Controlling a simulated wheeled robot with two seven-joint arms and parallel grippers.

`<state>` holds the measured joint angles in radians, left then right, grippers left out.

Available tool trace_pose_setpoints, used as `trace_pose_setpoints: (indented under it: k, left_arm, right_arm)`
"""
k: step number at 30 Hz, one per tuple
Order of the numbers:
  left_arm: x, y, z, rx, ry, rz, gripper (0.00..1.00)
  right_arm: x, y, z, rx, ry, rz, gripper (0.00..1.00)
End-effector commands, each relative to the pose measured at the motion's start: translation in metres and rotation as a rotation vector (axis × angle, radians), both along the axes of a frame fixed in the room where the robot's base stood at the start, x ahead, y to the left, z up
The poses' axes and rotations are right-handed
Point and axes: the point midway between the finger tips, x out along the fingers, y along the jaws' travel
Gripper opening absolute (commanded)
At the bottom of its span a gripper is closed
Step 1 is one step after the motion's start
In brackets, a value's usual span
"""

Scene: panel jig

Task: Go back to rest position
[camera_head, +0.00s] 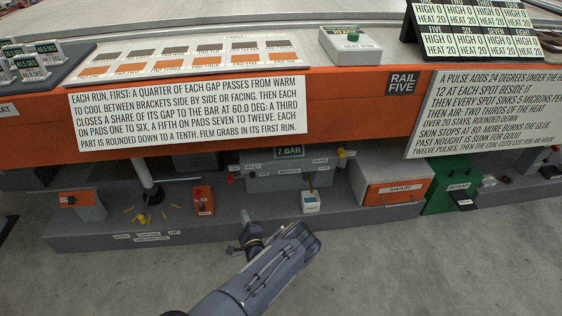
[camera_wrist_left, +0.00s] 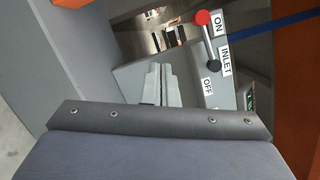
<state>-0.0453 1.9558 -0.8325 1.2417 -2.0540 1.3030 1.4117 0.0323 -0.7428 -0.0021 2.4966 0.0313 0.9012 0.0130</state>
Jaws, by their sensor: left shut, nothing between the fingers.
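My left gripper (camera_head: 250,238) shows in the head view in front of the low grey shelf, with my left arm coming up from the bottom edge. In the left wrist view its two fingers (camera_wrist_left: 162,84) are pressed together with nothing between them. Beyond them, to the right, stands a grey box with a lever that has a red knob (camera_wrist_left: 202,18), beside labels reading ON, INLET and OFF. The fingers look apart from the lever. My right gripper is in neither view.
The low grey shelf (camera_head: 95,240) holds an orange-red box (camera_head: 203,200), a small white device (camera_head: 311,202), a grey unit labelled 7 BAR (camera_head: 289,180), an orange SWARF drawer (camera_head: 392,192) and a green bin (camera_head: 452,190). An orange bench overhangs it. Open grey floor (camera_head: 420,265) lies in front.

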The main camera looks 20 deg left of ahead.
Motion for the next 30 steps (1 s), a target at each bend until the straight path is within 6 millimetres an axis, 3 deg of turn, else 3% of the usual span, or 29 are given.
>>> trace_pose_setpoints:
  k: [4,7,11,15,18,23,30]
  left_arm:
    - [0.0,0.002,0.003,0.0,-0.003,0.009,0.0]
    - [-0.001,0.016,0.02,-0.003,-0.023,0.079,0.0]
    - [-0.017,0.056,0.073,-0.032,-0.074,0.314,0.0]
    - [-0.06,0.094,0.132,-0.142,-0.115,0.647,0.0]
    - [-0.095,0.103,0.163,-0.267,-0.125,0.856,0.0]
    - [-0.146,0.091,0.199,-0.534,-0.115,1.116,0.0]
    - [-0.202,0.03,0.244,-1.036,-0.06,1.301,0.0]
  right_arm:
    - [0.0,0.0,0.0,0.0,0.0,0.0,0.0]
    - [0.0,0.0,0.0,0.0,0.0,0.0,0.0]
    - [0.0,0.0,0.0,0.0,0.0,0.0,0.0]
    - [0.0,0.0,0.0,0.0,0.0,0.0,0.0]
    - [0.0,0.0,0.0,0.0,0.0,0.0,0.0]
    - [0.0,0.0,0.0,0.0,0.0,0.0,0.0]
    - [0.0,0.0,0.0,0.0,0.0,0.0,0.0]
